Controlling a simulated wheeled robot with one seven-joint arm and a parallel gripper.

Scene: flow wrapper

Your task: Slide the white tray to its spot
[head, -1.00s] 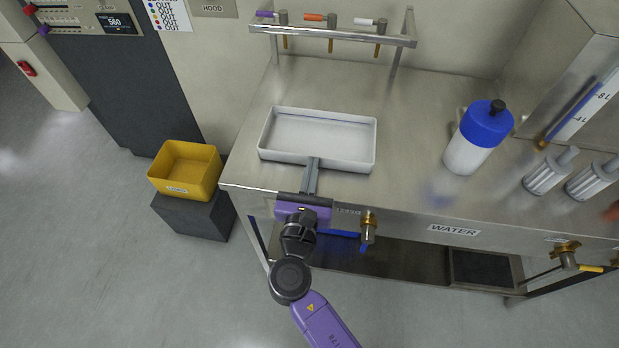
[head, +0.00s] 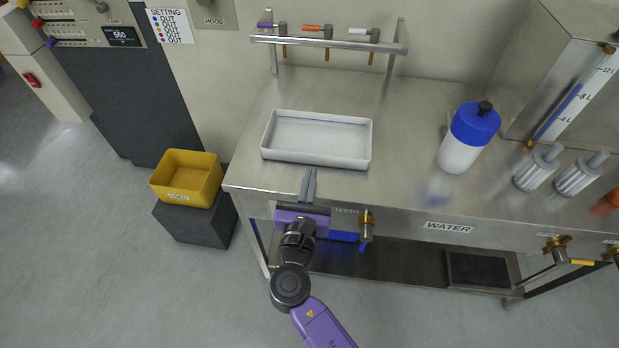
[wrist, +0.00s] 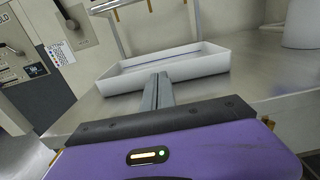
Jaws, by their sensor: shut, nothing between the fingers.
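The white tray (head: 317,160), shallow, rectangular and empty-looking, sits flat on the steel counter (head: 405,180) near its left end. It also shows in the wrist view (wrist: 205,66), beyond my fingers. My gripper (head: 311,172) is shut and empty, its grey fingers pointing at the middle of the tray's near wall from the counter's front edge. The fingertips are very close to that wall; I cannot tell whether they touch it. No marked spot for the tray stands out on the counter.
A blue-topped white bottle (head: 468,138) stands right of the tray, with bare counter between. A tap rail (head: 328,42) runs behind. Grey ribbed cylinders (head: 540,167) stand far right. A yellow bin (head: 187,180) sits on a dark block left of the counter. A brass valve (head: 367,226) juts from the counter front.

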